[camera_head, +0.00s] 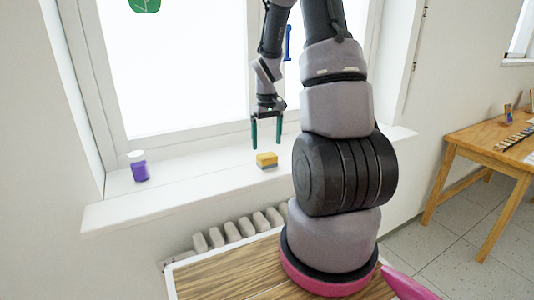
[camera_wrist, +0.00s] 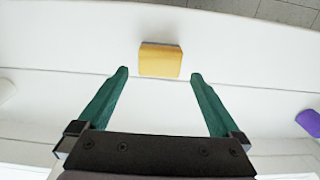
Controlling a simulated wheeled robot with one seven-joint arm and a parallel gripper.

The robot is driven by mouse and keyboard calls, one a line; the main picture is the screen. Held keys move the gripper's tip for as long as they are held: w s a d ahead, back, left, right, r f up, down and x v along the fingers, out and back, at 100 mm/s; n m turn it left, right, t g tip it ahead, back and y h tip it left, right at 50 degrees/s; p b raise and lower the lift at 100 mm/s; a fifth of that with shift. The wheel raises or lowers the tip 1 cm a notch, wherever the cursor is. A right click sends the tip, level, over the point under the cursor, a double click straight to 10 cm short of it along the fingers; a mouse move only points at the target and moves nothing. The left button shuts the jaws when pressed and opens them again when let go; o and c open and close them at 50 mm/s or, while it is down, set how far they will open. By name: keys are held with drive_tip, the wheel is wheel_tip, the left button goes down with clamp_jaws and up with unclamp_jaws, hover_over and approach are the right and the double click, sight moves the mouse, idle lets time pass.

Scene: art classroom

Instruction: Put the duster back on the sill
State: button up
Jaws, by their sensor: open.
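The duster (camera_head: 267,159) is a small yellow block with a grey underside. It lies on the white window sill (camera_head: 200,183), near the sill's front edge. My gripper (camera_head: 266,147) is above the sill, pointing down, with its two green fingers apart and nothing between them. In the wrist view, the duster (camera_wrist: 160,60) shows its yellow top just beyond the fingertips, centred between them. My gripper (camera_wrist: 158,75) is open there and does not touch the duster.
A purple jar with a white lid (camera_head: 139,166) stands on the sill at the left; it also shows at the right edge of the wrist view (camera_wrist: 310,122). The window is behind the sill and a radiator (camera_head: 235,230) is below. A wooden table (camera_head: 485,145) stands at the right.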

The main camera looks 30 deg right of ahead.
wheel_tip(320, 180, up, 5)
wheel_tip(320, 180, up, 16)
drive_tip(key=m+t, duration=0.2)
drive_tip(key=t, duration=0.2)
hover_over(267, 155)
drive_tip(key=s+a, duration=0.8)
drive_tip(key=s+a+r+m+t+y, duration=0.1)
drive_tip(key=s+a+r, duration=0.1)
drive_tip(key=s, duration=0.4)
drive_tip(key=s+a+r+m+t+y, duration=0.1)
drive_tip(key=s+a+r+t, duration=0.1)
drive_tip(key=s+a+r, duration=0.1)
drive_tip(key=s+r, duration=0.1)
drive_tip(key=s, duration=0.1)
drive_tip(key=shift+s+a+r+m, duration=0.15)
drive_tip(key=shift+s+r+m, duration=0.15)
drive_tip(key=shift+s, duration=0.05)
